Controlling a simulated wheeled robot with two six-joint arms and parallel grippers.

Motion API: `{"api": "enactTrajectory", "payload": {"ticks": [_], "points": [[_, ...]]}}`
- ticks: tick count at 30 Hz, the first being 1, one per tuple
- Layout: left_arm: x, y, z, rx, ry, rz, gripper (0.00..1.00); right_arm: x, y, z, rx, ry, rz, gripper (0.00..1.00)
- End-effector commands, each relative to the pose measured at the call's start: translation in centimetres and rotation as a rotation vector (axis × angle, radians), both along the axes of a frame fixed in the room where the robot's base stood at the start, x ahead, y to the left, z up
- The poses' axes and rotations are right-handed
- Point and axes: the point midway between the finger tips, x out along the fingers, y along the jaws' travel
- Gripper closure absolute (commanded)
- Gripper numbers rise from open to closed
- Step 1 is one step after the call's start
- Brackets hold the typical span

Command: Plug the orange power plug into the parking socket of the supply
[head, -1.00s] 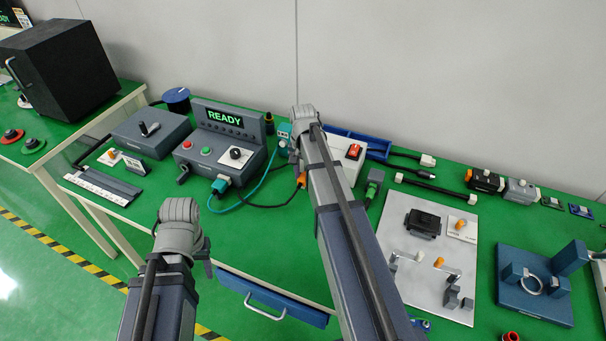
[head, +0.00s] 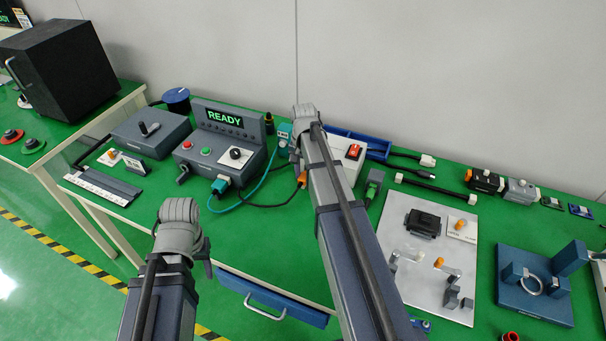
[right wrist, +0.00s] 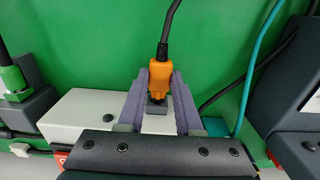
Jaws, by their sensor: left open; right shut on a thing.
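The orange power plug (right wrist: 157,78) is between the two fingers of my right gripper (right wrist: 158,92) in the right wrist view. Its black cable runs up out of the picture. A dark socket piece (right wrist: 157,107) sits right at the plug's lower end, against the white supply box (right wrist: 90,112); I cannot tell how deep the plug sits in it. In the head view the plug (head: 302,179) shows beside my right arm, which hides much of the supply (head: 352,157). My left gripper (head: 205,258) is apart from everything, in front of the table, with its jaws hard to make out.
The supply has a red switch (head: 353,151). A control box (head: 222,145) reading READY stands to the left, with a teal plug and cable (head: 221,186). A green connector (head: 373,186) is right of the supply. A grey plate (head: 403,262) with parts lies further right.

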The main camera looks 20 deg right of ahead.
Motion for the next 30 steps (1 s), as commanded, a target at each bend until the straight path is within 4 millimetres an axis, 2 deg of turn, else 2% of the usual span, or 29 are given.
{"api": "enactTrajectory", "payload": {"ticks": [30], "points": [[0.0,0.0,0.0,0.0,0.0,0.0,0.5,1.5,-1.7,0.0,-0.001,-0.001,0.0,1.0]]}}
